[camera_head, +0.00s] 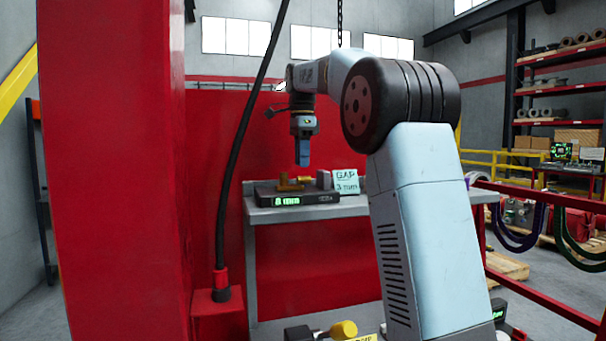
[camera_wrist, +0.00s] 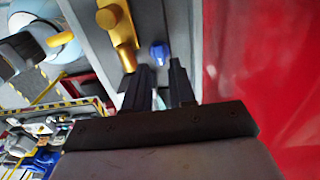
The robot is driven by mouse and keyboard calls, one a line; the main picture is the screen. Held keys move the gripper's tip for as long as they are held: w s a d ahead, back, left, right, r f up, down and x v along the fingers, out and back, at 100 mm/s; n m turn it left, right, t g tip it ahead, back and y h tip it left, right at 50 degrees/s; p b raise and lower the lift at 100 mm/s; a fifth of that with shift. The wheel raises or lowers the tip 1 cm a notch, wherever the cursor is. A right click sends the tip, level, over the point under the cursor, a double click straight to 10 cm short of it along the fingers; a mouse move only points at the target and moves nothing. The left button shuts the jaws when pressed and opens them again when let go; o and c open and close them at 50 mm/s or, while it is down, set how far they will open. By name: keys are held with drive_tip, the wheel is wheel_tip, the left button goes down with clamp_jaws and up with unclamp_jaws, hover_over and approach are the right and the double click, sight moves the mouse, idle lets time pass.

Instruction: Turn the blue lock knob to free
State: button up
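The blue lock knob (camera_wrist: 159,53) shows in the wrist view, on a grey surface just beyond my fingertips. My gripper (camera_wrist: 161,66) has its two dark fingers apart, with a gap between them and nothing visibly held. The knob appears in line with that gap, and I cannot tell how far off it is. A yellow-orange fitting (camera_wrist: 117,24) lies to the left of the knob. In the head view, my gripper (camera_head: 303,164) points down above the bench device (camera_head: 320,198). I cannot make out the knob there.
The device stands on a grey shelf (camera_head: 300,214), with a green readout that seems to say 8 mm. A card (camera_head: 345,182) reading "GAP 3 mm" stands behind it. A red panel (camera_wrist: 255,60) rises close on the right in the wrist view. A black cable (camera_head: 240,140) hangs at left.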

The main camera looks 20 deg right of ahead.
drive_tip(key=shift+f, duration=2.3)
drive_tip(key=shift+c, duration=0.3)
clamp_jaws()
